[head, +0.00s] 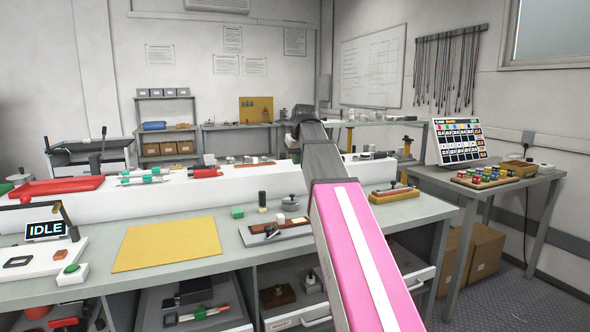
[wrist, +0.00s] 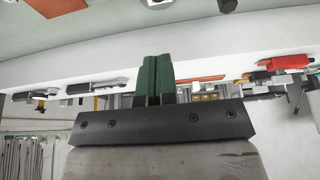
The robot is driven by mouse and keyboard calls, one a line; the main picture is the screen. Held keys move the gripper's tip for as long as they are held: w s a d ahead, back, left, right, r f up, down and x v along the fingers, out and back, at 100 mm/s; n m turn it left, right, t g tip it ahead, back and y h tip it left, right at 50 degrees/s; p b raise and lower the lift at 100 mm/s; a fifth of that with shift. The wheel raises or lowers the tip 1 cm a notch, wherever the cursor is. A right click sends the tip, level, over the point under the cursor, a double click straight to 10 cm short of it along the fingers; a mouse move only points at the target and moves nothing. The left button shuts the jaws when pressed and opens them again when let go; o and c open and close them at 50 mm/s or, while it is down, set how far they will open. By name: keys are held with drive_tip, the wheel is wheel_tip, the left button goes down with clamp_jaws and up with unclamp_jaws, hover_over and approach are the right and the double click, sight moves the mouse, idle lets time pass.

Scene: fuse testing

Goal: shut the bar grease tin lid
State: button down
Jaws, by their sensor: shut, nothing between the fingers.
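My gripper (wrist: 154,62) shows in the wrist view with its two green fingers together and nothing between them. It hangs in front of a white raised ledge (wrist: 210,67) and touches nothing that I can make out. In the head view my arm stretches forward over the bench and its end hides the gripper. I cannot pick out the bar grease tin or its lid for certain. A small round metal piece with a knob (head: 290,203) stands on the bench left of my arm, but I cannot tell whether it is the tin.
A wooden-based fixture (head: 394,194) sits right of my arm. A side table (head: 519,189) with a monitor (head: 460,141) stands at the right.

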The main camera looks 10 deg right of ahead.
sight(293, 195)
drive_tip(key=shift+g, duration=0.7)
drive_tip(key=x, duration=0.4)
drive_tip(key=w+x, duration=0.1)
drive_tip(key=x, duration=0.7)
drive_tip(key=shift+w+r, duration=0.15)
drive_tip(key=shift+r, duration=0.05)
drive_tip(key=shift+f, duration=0.85)
drive_tip(key=shift+s+d+f, duration=0.1)
drive_tip(key=shift+s+f, duration=0.1)
drive_tip(key=shift+f, duration=0.3)
drive_tip(key=shift+w+r, duration=0.1)
drive_tip(key=shift+r, duration=0.05)
drive_tip(key=shift+r, duration=0.9)
